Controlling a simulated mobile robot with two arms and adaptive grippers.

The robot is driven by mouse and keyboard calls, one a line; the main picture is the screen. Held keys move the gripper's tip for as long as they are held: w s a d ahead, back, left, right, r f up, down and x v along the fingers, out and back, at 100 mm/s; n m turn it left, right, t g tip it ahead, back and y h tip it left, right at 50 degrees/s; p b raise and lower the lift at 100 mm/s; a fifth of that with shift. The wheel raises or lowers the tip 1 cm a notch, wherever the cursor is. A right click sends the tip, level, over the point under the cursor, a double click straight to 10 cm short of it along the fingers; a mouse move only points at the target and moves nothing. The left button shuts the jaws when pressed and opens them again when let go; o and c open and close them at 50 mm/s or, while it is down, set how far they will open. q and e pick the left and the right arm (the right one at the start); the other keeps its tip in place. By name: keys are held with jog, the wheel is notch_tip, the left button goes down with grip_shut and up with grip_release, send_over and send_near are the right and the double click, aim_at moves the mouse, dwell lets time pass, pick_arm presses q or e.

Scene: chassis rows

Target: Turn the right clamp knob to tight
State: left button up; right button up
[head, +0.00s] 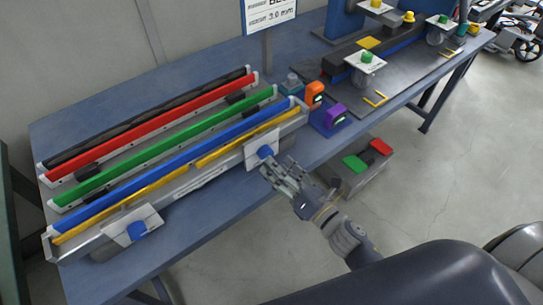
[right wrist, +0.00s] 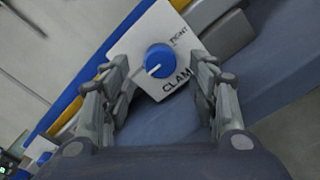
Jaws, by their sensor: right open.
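The right clamp knob (head: 265,152) is a blue dial on a white plate (head: 253,146) at the right end of the front rail. In the right wrist view the knob (right wrist: 159,60) shows a white pointer line toward its lower left. The word TIGHT stands at the plate's upper right, and CLAMP below the knob. My right gripper (head: 279,178) is open just in front of the knob. Its fingers lie on either side of the knob in the wrist view; I see no contact. My left gripper is out of view.
The left clamp knob (head: 137,230) sits on its own plate at the rail's left end. Coloured rails, including a green one (head: 165,147), lie behind. Orange (head: 314,94) and purple (head: 335,113) blocks stand to the right. A box with green and red pads (head: 355,163) is below.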

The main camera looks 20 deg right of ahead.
aim_at(266, 154)
jog(key=shift+p+x, duration=0.3)
jog(key=shift+x, duration=1.55)
jog(key=shift+c, duration=0.3)
jog(key=c, duration=1)
